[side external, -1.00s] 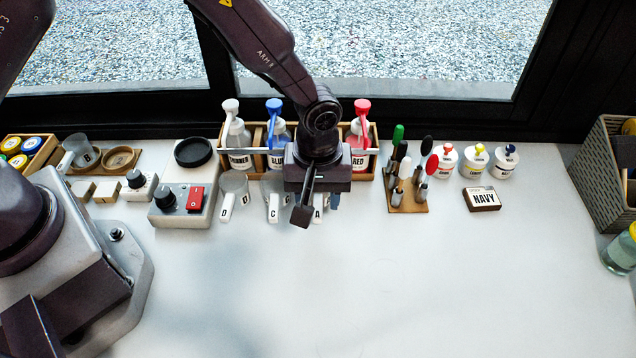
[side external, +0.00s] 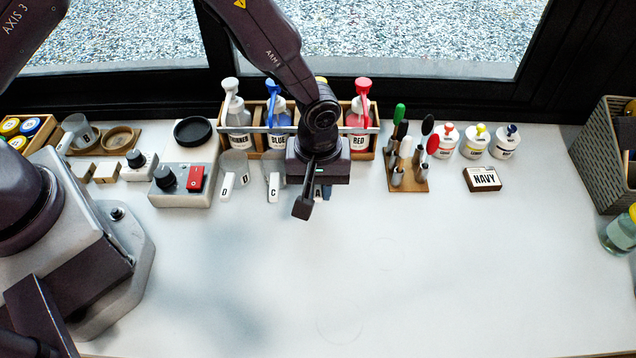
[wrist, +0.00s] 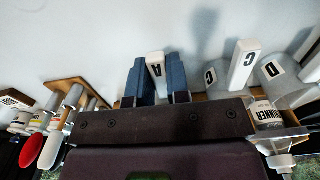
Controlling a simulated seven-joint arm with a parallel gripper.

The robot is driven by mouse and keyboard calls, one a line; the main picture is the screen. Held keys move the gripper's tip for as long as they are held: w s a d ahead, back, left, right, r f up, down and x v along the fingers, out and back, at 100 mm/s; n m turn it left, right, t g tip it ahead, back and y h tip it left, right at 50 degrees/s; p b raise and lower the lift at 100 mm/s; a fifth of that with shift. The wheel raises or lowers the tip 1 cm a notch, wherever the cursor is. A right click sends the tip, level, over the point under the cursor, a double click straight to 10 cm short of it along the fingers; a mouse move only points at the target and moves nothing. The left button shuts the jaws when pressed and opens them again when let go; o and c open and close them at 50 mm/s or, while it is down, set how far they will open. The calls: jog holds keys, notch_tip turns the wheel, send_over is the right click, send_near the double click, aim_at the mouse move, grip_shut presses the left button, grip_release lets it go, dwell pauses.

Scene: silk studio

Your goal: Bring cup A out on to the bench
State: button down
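Cup A shows as a white handle lettered A (wrist: 156,68); in the side view the handle (side external: 318,192) is just under my gripper, and the cup's body is hidden. My gripper (wrist: 160,80) has its two blue fingers close against both sides of that handle, with no clear gap. The handle seems to rest low at the bench (side external: 400,270), in front of the bottle rack.
Cup C's handle (side external: 273,187) and cup D (side external: 234,163) stand to the left. The bottle rack (side external: 374,140) is behind. The front bench is clear.

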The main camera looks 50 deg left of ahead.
jog(key=shift+r, duration=0.15)
jog(key=shift+r, duration=1)
notch_tip(320, 180, up, 5)
jog(key=shift+f, duration=0.1)
notch_tip(320, 180, down, 4)
jog(key=shift+f, duration=0.2)
jog(key=shift+r, duration=1.2)
